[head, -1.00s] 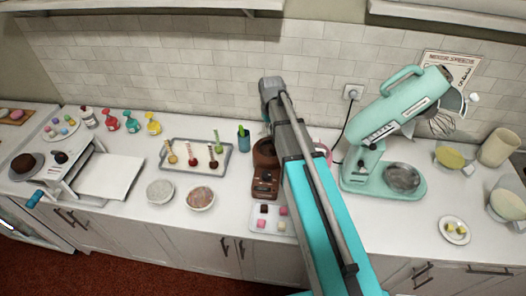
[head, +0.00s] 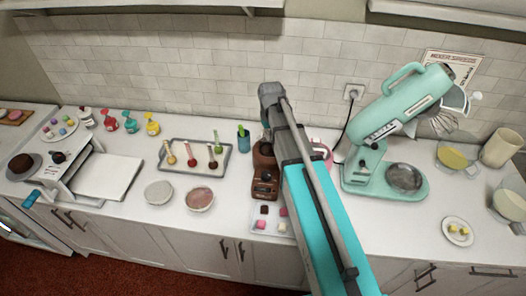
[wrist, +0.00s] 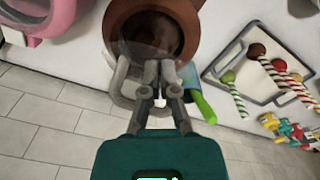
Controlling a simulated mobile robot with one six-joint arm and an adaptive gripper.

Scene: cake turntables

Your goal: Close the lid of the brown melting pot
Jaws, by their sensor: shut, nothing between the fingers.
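The brown melting pot (head: 265,182) stands on the counter in the middle of the head view, partly hidden by my arm. In the wrist view the pot (wrist: 193,18) is at the top, its round dark opening in sight. A greyish see-through piece, apparently the lid (wrist: 124,88), shows at the pot's wall side, around and behind my fingers. Its exact tilt is hard to tell. My gripper (wrist: 159,72) is shut and empty, its fingertips at the pot's wall-side rim. Whether they touch the lid is unclear. The head view hides the fingers.
A teal cup (head: 243,142) with a green-handled tool stands close beside the pot. A tray of cake pops (head: 174,145) lies to the left, a small tray of sweets (head: 259,224) in front. A pink appliance (wrist: 50,18) and a mint mixer (head: 360,180) stand right. The tiled wall is close behind.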

